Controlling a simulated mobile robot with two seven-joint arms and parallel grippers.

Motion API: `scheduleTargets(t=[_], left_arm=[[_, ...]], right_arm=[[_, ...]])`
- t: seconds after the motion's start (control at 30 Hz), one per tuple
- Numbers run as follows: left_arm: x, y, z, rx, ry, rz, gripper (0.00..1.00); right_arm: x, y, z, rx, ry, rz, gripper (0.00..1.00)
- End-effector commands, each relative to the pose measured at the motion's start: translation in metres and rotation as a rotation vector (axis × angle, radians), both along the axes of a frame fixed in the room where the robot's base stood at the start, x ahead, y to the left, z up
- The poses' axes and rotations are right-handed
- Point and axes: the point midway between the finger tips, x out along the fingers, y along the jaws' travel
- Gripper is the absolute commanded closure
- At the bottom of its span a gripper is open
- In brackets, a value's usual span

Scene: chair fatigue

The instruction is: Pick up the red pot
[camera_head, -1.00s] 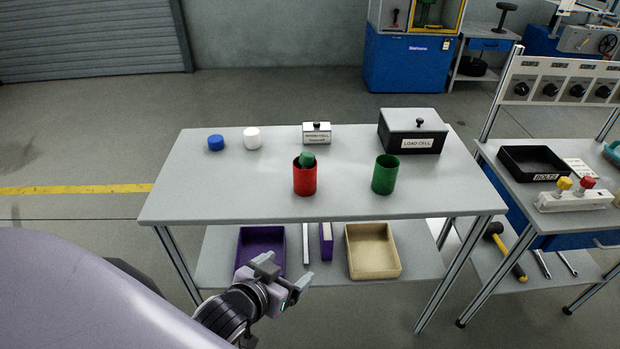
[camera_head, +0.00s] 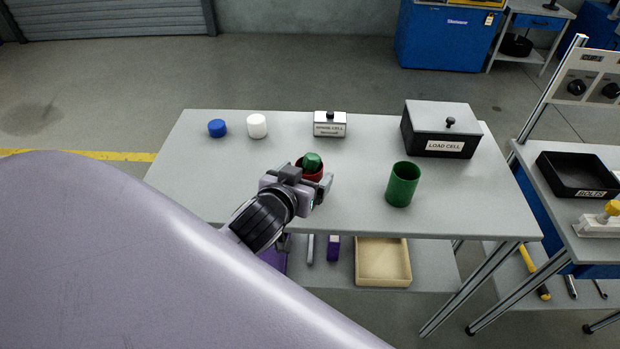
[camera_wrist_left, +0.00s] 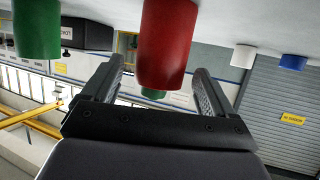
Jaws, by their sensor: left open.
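The red pot (camera_head: 314,176) stands upright on the grey table with a green object (camera_head: 312,161) in its top. Its lower part is hidden behind my left gripper (camera_head: 322,186) in the head view. In the left wrist view, which is upside down, the red pot (camera_wrist_left: 167,40) shows in the gap between the two open fingers (camera_wrist_left: 158,72). The left gripper is open and holds nothing. I cannot tell how far the pot is between the fingers. My right gripper is not in view.
A green pot (camera_head: 403,184) stands right of the red one. Behind are a blue cap (camera_head: 217,128), a white cap (camera_head: 257,126), a small labelled box (camera_head: 330,129) and a black load cell box (camera_head: 432,139). A tan tray (camera_head: 383,284) lies on the shelf below.

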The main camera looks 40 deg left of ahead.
Motion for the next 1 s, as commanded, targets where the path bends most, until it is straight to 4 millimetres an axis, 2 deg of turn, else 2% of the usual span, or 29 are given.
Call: scheduleTargets(t=[0.33, 0.7, 0.73, 0.8, 0.9, 1.0], left_arm=[[0.035, 0.009, -0.018, 0.002, -0.001, -0.001, 0.13], [0.042, 0.01, -0.022, 0.001, 0.0, -0.001, 0.13], [0.042, 0.01, -0.022, 0.001, 0.0, -0.001, 0.2], [0.042, 0.01, -0.022, 0.001, 0.0, -0.001, 0.43], [0.042, 0.01, -0.022, 0.001, 0.0, -0.001, 0.69], [0.042, 0.01, -0.021, 0.0, -0.001, -0.002, 0.69]], right_arm=[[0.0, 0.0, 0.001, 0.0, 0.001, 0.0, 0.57], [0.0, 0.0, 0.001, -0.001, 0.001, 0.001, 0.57], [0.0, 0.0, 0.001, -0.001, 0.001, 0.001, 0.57], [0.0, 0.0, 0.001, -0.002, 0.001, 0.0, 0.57], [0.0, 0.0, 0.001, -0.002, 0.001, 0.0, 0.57], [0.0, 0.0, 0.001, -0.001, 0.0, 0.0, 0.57]])
